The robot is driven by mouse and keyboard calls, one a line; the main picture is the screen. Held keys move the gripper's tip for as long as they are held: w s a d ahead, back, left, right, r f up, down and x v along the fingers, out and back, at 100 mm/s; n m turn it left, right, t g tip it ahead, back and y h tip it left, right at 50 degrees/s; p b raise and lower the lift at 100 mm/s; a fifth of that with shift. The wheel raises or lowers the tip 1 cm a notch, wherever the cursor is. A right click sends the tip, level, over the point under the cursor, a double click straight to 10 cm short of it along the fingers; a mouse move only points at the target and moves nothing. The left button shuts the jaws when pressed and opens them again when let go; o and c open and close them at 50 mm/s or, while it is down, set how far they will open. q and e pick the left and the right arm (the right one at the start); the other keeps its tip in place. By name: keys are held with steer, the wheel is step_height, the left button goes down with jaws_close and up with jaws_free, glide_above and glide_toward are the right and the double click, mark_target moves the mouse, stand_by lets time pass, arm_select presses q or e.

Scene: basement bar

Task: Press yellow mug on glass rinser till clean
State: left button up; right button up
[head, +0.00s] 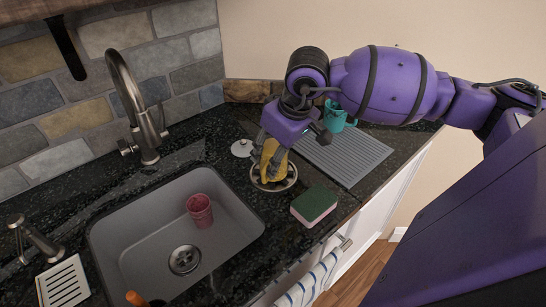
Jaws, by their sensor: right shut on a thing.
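The yellow mug (270,158) is at the round glass rinser (289,182) in the counter, to the right of the sink. My right gripper (269,163) comes down from above and is shut on the mug. The mug appears tipped over the rinser, and its lower edge is inside the rinser's rim. The fingers hide part of the mug, so I cannot tell how firmly it touches the rinser. My left gripper is not in view.
The grey sink (120,232) holds a pink cup (200,211). A green and pink sponge (314,205) lies right of the rinser. A teal mug (336,118) stands on the grey drying mat (355,160) behind. The tall faucet (146,140) rises at the left.

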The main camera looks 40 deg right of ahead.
mark_target(275, 146)
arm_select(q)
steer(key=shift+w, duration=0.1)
arm_select(e)
steer(key=shift+f, duration=0.1)
steer(key=shift+r+p, duration=0.4)
steer(key=shift+r, duration=1.2)
steer(key=shift+r+p, duration=0.3)
steer(key=shift+r, duration=1.05)
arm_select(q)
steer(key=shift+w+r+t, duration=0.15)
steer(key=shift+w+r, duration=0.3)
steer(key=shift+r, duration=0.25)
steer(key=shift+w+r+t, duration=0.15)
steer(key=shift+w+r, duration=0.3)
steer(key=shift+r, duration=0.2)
arm_select(e)
steer(key=shift+r, duration=0.7)
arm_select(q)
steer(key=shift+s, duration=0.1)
